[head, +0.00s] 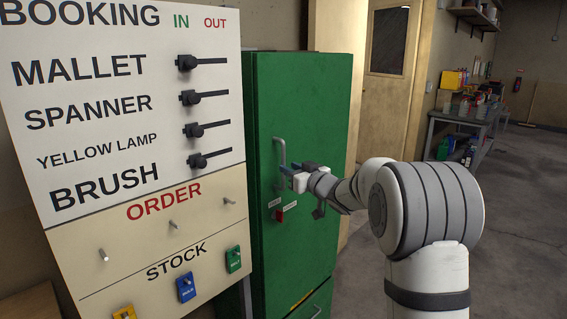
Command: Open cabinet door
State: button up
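The green cabinet (315,110) stands in the middle of the head view, and its door looks shut. A grey vertical bar handle (279,155) sits on the left part of the door. My gripper (287,171) is at the lower part of this handle, reaching in from the right. The fingertips are small in the picture and overlap the handle. I cannot tell whether they touch it or close around it. Below the handle are a red tag (279,216) and small white labels.
A white booking board (120,50) with black levers and hanging coloured tags stands close to the cabinet's left. A lower green front with a handle (316,312) is below the door. A workbench (470,118) with boxes stands far right. Floor at right is clear.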

aim_at(283, 186)
jog(key=shift+p+x, duration=0.45)
jog(key=shift+x, duration=1.9)
jog(key=shift+d, duration=0.1)
grip_shut()
